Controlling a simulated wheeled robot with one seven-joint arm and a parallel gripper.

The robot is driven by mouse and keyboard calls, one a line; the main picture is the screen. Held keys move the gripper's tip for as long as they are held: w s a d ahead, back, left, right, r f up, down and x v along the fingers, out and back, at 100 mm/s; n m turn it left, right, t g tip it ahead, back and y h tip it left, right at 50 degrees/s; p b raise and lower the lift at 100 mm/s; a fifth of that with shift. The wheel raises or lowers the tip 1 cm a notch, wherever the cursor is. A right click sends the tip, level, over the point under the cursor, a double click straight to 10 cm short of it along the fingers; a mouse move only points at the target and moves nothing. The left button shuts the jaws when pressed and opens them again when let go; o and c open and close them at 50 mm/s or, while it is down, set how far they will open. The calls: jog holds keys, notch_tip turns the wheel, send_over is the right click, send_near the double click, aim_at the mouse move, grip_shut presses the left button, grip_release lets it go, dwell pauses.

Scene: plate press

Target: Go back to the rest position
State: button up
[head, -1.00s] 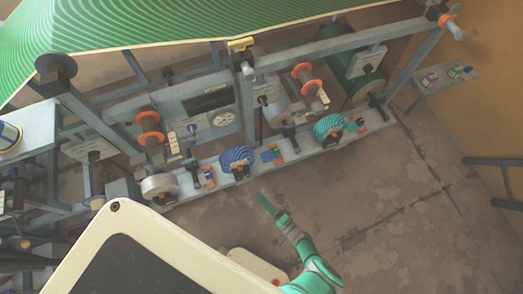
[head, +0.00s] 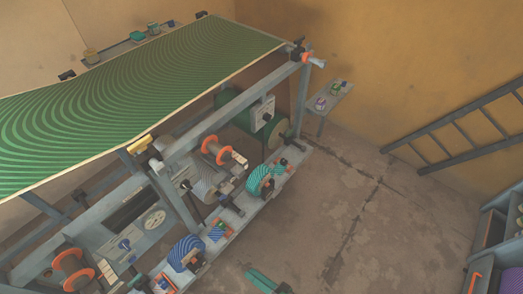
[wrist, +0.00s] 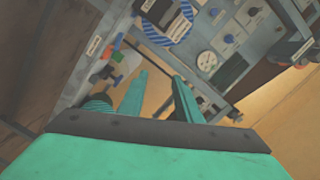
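My gripper (wrist: 158,92) shows in the wrist view as two teal fingers standing apart, with nothing between them. The press frame lies beyond them, with a blue striped roll (wrist: 168,22) and a panel with a gauge (wrist: 207,61). In the head view only a teal tip of my gripper (head: 266,282) shows at the bottom edge, over bare floor. It is to the right of the press (head: 225,120) and apart from it.
The press carries a green striped sheet (head: 150,85) on top and several rolls along its lower beam, among them a teal roll (head: 260,180). A small shelf (head: 333,97) and a ladder (head: 460,125) stand by the yellow wall. The floor (head: 350,220) in the middle is clear.

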jog(key=s+d+r+n+t+h, duration=0.1)
jog(key=s+d+r+t+h, duration=0.15)
jog(key=s+r, duration=0.3)
jog(key=s+d+r+t+h, duration=0.2)
jog(key=s+r+h, duration=0.15)
jog(key=r, duration=0.35)
jog(key=s+a+r+t+h, duration=0.1)
jog(key=r+h, duration=0.7)
jog(key=r, duration=1.2)
jog(key=shift+s+a+r, duration=0.4)
jog(key=shift+s+a, duration=0.05)
jog(key=shift+s, duration=0.75)
